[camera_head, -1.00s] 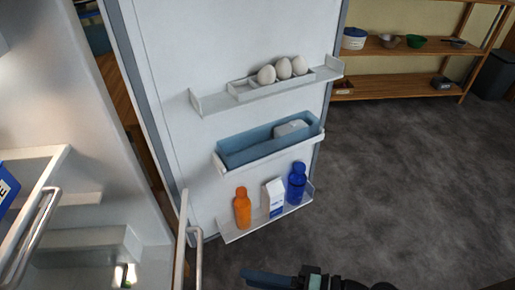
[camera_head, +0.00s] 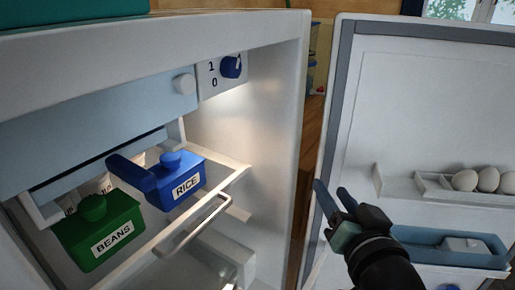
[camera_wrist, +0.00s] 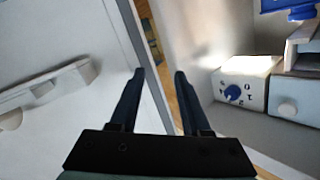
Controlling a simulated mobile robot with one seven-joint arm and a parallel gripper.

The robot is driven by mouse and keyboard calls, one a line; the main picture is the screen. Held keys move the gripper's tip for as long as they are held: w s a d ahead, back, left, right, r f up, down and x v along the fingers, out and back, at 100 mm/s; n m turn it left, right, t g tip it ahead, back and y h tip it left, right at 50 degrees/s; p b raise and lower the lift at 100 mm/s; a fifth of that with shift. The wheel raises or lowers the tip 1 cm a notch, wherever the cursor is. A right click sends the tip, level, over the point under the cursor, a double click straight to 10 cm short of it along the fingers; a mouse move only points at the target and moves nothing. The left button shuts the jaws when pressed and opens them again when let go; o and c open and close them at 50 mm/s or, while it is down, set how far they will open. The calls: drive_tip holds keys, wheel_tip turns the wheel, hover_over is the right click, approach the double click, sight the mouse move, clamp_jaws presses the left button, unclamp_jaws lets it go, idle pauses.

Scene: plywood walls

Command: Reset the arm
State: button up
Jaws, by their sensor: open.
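My gripper (camera_head: 331,200) is raised at the opening of the fridge, between the lit interior and the open door (camera_head: 440,110) in the head view. In the wrist view my gripper (camera_wrist: 158,78) has its two dark fingers apart with nothing between them. The fingers point at the gap between the door edge and the fridge wall. No contact with the door or fridge shows.
A blue RICE container (camera_head: 172,180) and a green BEANS container (camera_head: 98,230) sit on the fridge shelf at left. A dial (camera_head: 231,67) is on the upper inner wall. The door holds eggs (camera_head: 488,180) and a blue bin (camera_head: 450,246).

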drive_tip(key=s+a+r+n+t+h, duration=0.1)
drive_tip(key=s+a+r+t, duration=0.2)
drive_tip(key=r, duration=0.7)
drive_tip(key=a+r+n+t, duration=0.25)
drive_tip(key=a+r, duration=0.25)
drive_tip(key=r, duration=0.4)
drive_tip(key=s+a+r+t, duration=0.3)
drive_tip(key=s+r, duration=0.3)
drive_tip(key=r, duration=0.1)
drive_tip(key=s+a+r+t, duration=0.3)
drive_tip(key=s+r, duration=0.2)
drive_tip(key=r, duration=0.2)
wheel_tip(320, 180, up, 25)
drive_tip(key=p, duration=2.6)
drive_tip(key=shift+w+d+f, duration=0.15)
drive_tip(key=shift+w+d, duration=0.3)
drive_tip(key=shift+f+g, duration=0.1)
drive_tip(key=shift+g, duration=0.25)
